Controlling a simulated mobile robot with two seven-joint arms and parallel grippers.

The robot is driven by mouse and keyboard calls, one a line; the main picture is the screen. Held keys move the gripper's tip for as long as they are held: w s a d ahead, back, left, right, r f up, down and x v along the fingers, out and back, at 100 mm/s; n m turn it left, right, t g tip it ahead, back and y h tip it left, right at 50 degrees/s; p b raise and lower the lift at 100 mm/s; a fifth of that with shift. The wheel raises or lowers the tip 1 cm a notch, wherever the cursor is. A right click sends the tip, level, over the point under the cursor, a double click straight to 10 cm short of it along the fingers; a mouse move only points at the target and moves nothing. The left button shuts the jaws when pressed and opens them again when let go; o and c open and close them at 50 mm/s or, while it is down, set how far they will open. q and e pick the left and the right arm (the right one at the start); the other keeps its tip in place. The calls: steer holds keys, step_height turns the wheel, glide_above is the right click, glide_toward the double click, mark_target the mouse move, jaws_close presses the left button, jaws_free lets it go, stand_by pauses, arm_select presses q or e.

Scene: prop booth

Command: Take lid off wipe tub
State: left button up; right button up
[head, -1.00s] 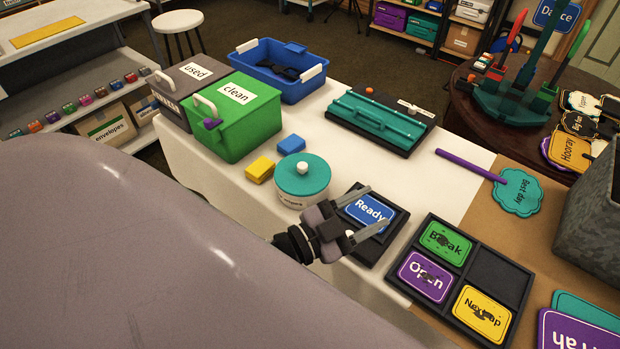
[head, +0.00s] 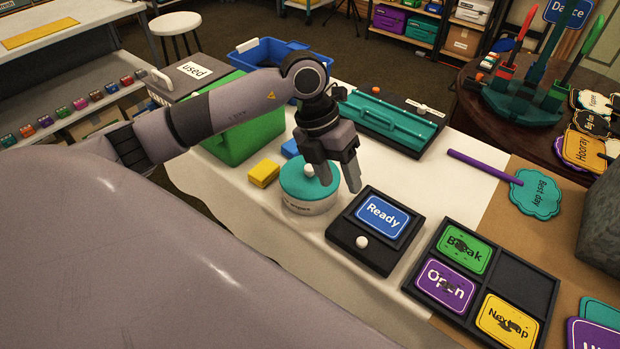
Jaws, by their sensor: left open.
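The wipe tub (head: 302,207) is a white round tub on the white table. Its teal lid (head: 296,186) sits on top, with a white round knob (head: 308,170) in the middle. My left gripper (head: 340,186) is open and points down over the right side of the lid. One finger shows just right of the knob and the other hangs past the lid's right edge. I cannot tell whether a finger touches the lid. My right gripper is not in view.
A yellow sponge (head: 264,173) and a blue one (head: 290,148) lie left of and behind the tub. A black stand with the Ready sign (head: 384,215) is close on the right. The green bin (head: 235,140) stands behind, partly hidden by my arm.

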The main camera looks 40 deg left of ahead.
mark_target(310, 167)
arm_select(q)
steer(key=a+y, duration=0.1)
steer(key=a, duration=0.2)
steer(key=w+a+r+n+y, duration=0.1)
steer(key=a+y, duration=0.1)
steer(key=w+a+r+y, duration=0.1)
steer(key=a, duration=0.2)
steer(key=shift+w+a+r+n+t, duration=0.15)
steer(key=shift+a+n+t, duration=0.15)
steer(key=shift+t, duration=0.1)
steer(key=shift+f, duration=0.3)
steer(key=f, duration=0.6)
steer(key=shift+w+d, duration=0.1)
steer(key=shift+w, duration=0.3)
jaws_close()
